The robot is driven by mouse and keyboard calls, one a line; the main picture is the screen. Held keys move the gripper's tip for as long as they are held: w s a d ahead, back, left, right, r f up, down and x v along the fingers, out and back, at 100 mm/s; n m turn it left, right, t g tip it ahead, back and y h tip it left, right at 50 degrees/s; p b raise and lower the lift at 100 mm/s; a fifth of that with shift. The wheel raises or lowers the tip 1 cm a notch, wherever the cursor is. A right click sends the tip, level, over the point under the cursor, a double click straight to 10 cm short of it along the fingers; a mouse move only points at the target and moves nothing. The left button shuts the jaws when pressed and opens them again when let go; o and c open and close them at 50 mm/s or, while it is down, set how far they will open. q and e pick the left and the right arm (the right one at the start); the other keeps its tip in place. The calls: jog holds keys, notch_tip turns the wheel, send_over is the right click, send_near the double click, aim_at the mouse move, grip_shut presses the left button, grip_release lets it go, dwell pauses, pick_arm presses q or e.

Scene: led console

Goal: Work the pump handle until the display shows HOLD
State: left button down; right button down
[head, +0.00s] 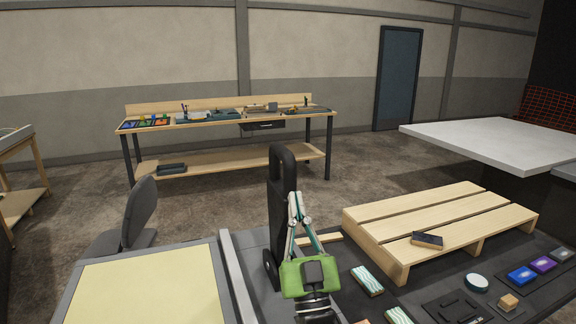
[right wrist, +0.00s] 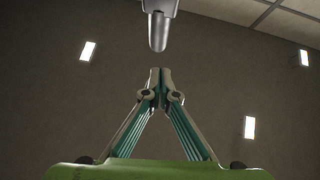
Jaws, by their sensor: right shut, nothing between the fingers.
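My right gripper (head: 296,196) stands upright in the lower middle of the head view, its green body below and its teal-lined fingers shut. In the right wrist view the fingertips (right wrist: 159,72) meet with nothing between them. A grey rod with a rounded end (right wrist: 158,32) hangs just beyond the tips, seemingly apart from them; I cannot tell whether it is the pump handle. A tall black looped post (head: 281,165) rises behind the gripper in the head view; its lower part is partly hidden. No readable display shows. My left gripper is not in view.
A wooden pallet (head: 455,212) with a small dark block (head: 427,239) lies right of the gripper. Small boxes (head: 522,275) and a round white-topped piece (head: 477,282) lie in front of it. A pale yellow panel (head: 150,290) is at left. A workbench (head: 225,117) stands far back.

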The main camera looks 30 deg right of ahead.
aim_at(288, 173)
jog(key=shift+h, duration=0.3)
jog(key=p+x, duration=0.1)
jog(key=x, duration=0.1)
jog(key=p+x, duration=0.1)
jog(key=x, duration=0.2)
jog(key=f+p+x, duration=0.1)
jog(key=x, duration=0.2)
jog(key=shift+w+d, duration=0.15)
jog(key=shift+w, duration=0.2)
jog(key=shift+w+d+f+p, duration=0.2)
jog(key=shift+w+p, duration=0.25)
jog(key=shift+w, duration=0.15)
jog(key=shift+w+d+f, duration=0.1)
jog(key=shift+w+d, duration=0.1)
jog(key=shift+w, duration=0.1)
